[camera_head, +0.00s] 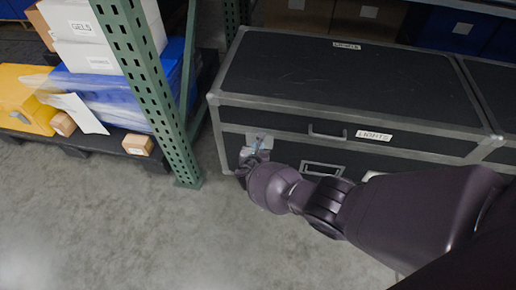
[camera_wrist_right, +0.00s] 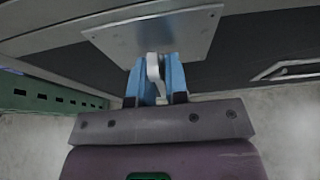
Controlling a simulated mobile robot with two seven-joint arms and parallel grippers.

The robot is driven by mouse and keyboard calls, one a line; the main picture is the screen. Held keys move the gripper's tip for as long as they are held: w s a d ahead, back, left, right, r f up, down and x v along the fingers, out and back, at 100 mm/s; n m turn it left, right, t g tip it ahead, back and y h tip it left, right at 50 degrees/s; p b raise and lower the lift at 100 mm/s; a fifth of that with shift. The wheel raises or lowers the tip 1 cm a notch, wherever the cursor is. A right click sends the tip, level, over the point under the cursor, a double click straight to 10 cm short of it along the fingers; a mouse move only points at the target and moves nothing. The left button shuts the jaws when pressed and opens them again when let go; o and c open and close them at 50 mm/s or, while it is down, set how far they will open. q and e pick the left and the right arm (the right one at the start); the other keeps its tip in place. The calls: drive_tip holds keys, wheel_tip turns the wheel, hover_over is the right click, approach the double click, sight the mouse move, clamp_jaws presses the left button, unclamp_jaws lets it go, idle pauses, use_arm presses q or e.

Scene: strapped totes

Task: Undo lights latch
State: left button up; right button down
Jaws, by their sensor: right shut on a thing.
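A black flight case (camera_head: 330,85) with grey metal edges has a white LIGHTS label (camera_head: 374,135) on its front and another on its lid. The lid looks closed. A metal latch plate (camera_head: 259,139) sits on the front near the left corner; the plate also fills the top of the right wrist view (camera_wrist_right: 165,30). My right gripper (camera_head: 250,158) is at this latch. In the right wrist view its blue fingers (camera_wrist_right: 157,78) are shut on the silver latch tab (camera_wrist_right: 154,75) below the plate. My left gripper is not in view.
A green perforated rack post (camera_head: 158,90) stands just left of the case. Beyond it, a pallet holds blue wrapped goods, white boxes (camera_head: 92,35) and a yellow bin (camera_head: 25,100). A second case adjoins on the right. The grey floor (camera_head: 110,220) in front is clear.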

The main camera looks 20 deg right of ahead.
idle(0.4)
drive_tip(key=c, duration=1.2)
unclamp_jaws()
drive_tip(key=shift+c, duration=0.2)
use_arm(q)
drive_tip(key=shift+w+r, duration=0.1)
use_arm(e)
drive_tip(key=shift+a+r, duration=0.1)
drive_tip(key=shift+s+a+r+p, duration=0.15)
drive_tip(key=shift+s+r+p, duration=0.1)
drive_tip(key=shift+p, duration=0.05)
use_arm(q)
drive_tip(key=p, duration=0.2)
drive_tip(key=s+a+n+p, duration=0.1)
drive_tip(key=p, duration=0.1)
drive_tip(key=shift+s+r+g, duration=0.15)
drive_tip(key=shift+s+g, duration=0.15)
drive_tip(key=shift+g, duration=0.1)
use_arm(e)
drive_tip(key=v, duration=1)
drive_tip(key=shift+f, duration=0.25)
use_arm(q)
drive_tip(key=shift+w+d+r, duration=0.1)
